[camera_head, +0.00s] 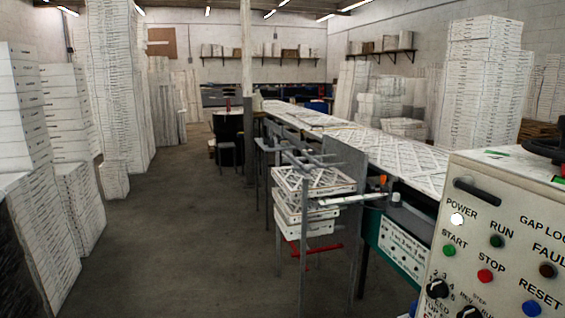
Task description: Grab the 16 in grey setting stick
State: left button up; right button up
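Neither of my grippers is in view. Several grey bars (311,159) lie across the top of a metal stand at the end of the long bench, in the middle of the picture. They are small and far off, and I cannot tell whether one of them is the 16 in grey setting stick. No length marking is readable. A light stick-like thing (350,199) juts out level to the right of the stand.
White boxed filters (312,181) are stacked in the stand. A red bar (316,249) is low on it. A control panel (492,246) with buttons fills the right foreground. Tall box stacks (70,150) line the left. The concrete floor (190,240) at left centre is clear.

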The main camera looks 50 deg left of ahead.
aim_at(303, 167)
jog(key=i+j+u, duration=0.15)
jog(key=j+u, duration=0.35)
jog(key=i+j+u, duration=0.2)
jog(key=u, duration=0.3)
jog(key=i+j+u, duration=0.1)
jog(key=i+j, duration=0.3)
jog(key=i+j+u, duration=0.1)
jog(key=i+j, duration=0.25)
jog(key=i, duration=0.25)
jog(key=i+j+u, duration=0.1)
jog(key=i+j, duration=0.25)
jog(key=i, duration=0.2)
